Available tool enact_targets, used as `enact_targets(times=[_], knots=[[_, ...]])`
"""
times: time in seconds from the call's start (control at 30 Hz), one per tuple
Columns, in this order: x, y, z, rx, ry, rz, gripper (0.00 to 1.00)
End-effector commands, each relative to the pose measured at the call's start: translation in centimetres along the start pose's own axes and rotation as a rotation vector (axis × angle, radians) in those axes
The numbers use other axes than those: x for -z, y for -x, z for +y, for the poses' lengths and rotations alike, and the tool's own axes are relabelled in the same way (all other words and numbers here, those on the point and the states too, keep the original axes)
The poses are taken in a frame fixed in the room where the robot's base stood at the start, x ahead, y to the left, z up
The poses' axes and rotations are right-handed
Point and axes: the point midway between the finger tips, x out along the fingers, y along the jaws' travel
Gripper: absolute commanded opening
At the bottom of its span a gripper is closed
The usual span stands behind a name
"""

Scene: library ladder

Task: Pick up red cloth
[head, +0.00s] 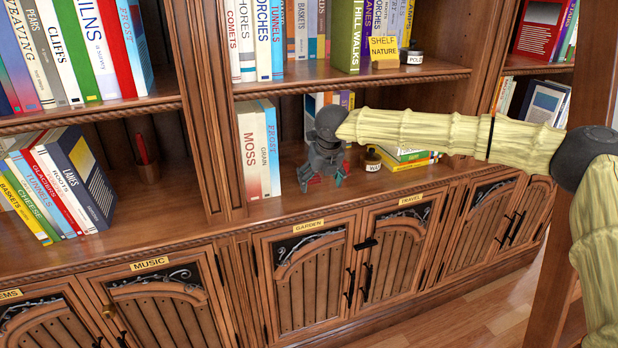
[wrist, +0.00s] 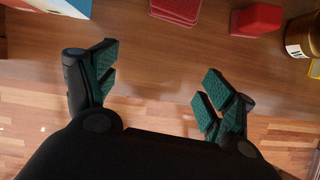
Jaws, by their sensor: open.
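A red, ridged, layered item (wrist: 176,10), which looks like the folded red cloth, lies on the wooden shelf at the top of the wrist view, cut off by the frame edge. A smooth red block-like thing (wrist: 257,20) sits to its right. My gripper (wrist: 160,80) is open and empty, its teal-padded fingers apart over the shelf's front edge, short of both red things. In the head view my gripper (head: 322,182) is at the middle shelf, right of the white books. It largely hides the red things there.
A jar with a label (wrist: 302,36) stands right of the red block; it also shows in the head view (head: 372,160). The "MOSS" book (head: 249,150) stands left of my gripper. Stacked books (head: 405,158) lie to the right. Cabinet doors (head: 310,270) are below the shelf edge.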

Motion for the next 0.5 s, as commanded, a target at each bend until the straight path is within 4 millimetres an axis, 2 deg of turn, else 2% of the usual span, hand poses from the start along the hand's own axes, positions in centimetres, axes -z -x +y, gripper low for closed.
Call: enact_targets(times=[0.2, 0.5], knots=[[-2.9, -1.3, 0.1, 0.0, 0.0, 0.001, 0.83], [-4.4, -1.9, 0.3, -0.001, 0.004, 0.0, 0.83]])
